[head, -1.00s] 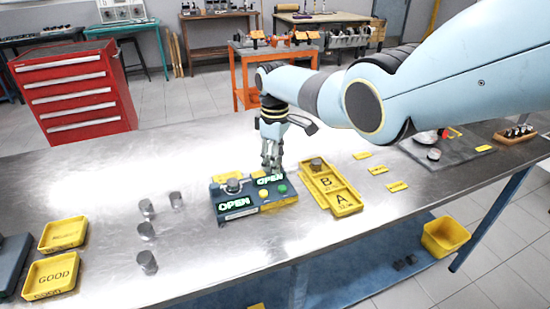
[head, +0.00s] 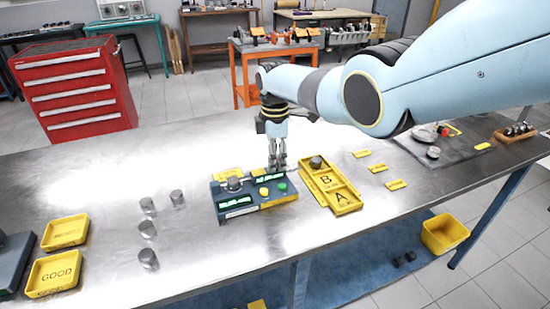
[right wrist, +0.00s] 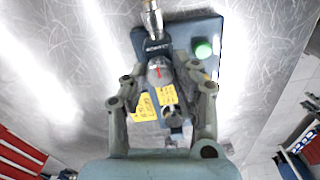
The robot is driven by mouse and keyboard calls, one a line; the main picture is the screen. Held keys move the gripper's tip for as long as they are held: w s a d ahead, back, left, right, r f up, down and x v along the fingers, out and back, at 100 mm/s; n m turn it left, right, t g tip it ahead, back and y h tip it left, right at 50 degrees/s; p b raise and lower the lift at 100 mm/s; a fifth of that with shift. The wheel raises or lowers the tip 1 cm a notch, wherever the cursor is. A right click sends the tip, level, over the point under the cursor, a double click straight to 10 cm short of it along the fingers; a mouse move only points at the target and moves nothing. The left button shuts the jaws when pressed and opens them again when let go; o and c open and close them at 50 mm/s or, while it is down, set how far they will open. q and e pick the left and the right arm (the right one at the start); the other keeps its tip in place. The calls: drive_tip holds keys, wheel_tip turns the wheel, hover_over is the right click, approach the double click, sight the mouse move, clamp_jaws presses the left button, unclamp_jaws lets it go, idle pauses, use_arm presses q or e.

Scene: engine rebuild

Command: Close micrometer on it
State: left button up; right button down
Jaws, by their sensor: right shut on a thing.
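The micrometer station (head: 236,208) is a dark blue-grey box on the steel table, with two green-lit displays too small to read, a yellow button and a green button (head: 282,187). A grey cylindrical part (head: 234,184) stands on its left side. My right gripper (head: 277,166) is at the back right of the station, pointing down. My left gripper is not in view.
Several grey cylinders (head: 147,229) stand left of the station. A GOOD tray (head: 54,272) and another yellow tray (head: 65,232) are at the far left. A yellow A/B tray (head: 345,199) stands close on the right, with a cylinder in B.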

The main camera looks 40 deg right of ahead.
drive_tip(key=shift+w+r, duration=0.1)
drive_tip(key=shift+r, duration=0.05)
drive_tip(key=c, duration=1)
unclamp_jaws()
wheel_tip(320, 180, up, 12)
drive_tip(key=shift+f, duration=0.1)
